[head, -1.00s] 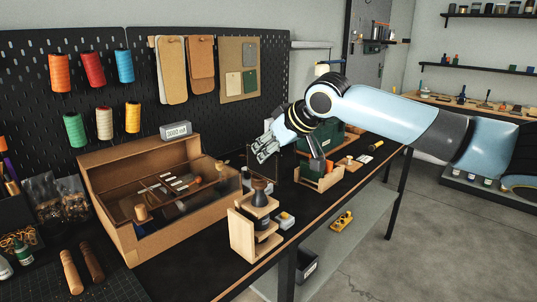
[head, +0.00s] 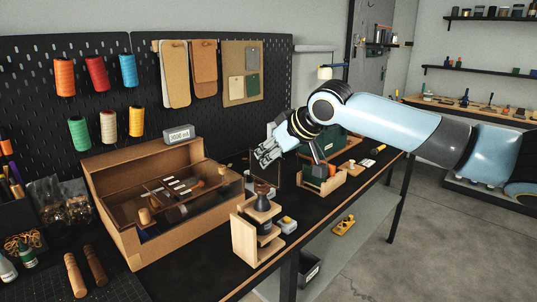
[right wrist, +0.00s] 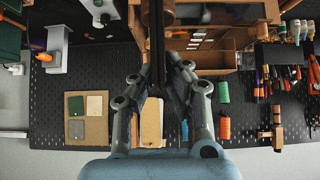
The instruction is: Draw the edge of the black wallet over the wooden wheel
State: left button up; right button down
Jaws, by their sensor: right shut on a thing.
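My right gripper (head: 268,153) is over the middle of the black bench, behind the wooden stand. In the right wrist view its two fingers (right wrist: 156,78) are closed on a thin dark thing seen nearly edge-on, which I take for the black wallet (right wrist: 153,105). In the head view a thin dark outline hangs just below the fingers; its face is hard to make out. I cannot pick out the wooden wheel with certainty. A green machine (head: 322,141) stands behind my right wrist and is partly hidden by it. My left gripper is out of view.
A wooden stand (head: 243,237) with a dark round part is at the bench's front edge. A large brown case (head: 115,215) with a clear front stands to the left. A small wooden tray (head: 326,190) is to the right. Pegboard (head: 60,170) closes off the back.

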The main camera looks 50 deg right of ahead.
aim_at(253, 147)
dwell(0.3)
jog(key=shift+w+f+b, duration=0.1)
jog(key=shift+w+b, duration=0.6)
jog(key=shift+w, duration=0.6)
jog(key=shift+w, duration=0.1)
jog(key=shift+w+b, duration=0.7)
jog(key=shift+w, duration=0.7)
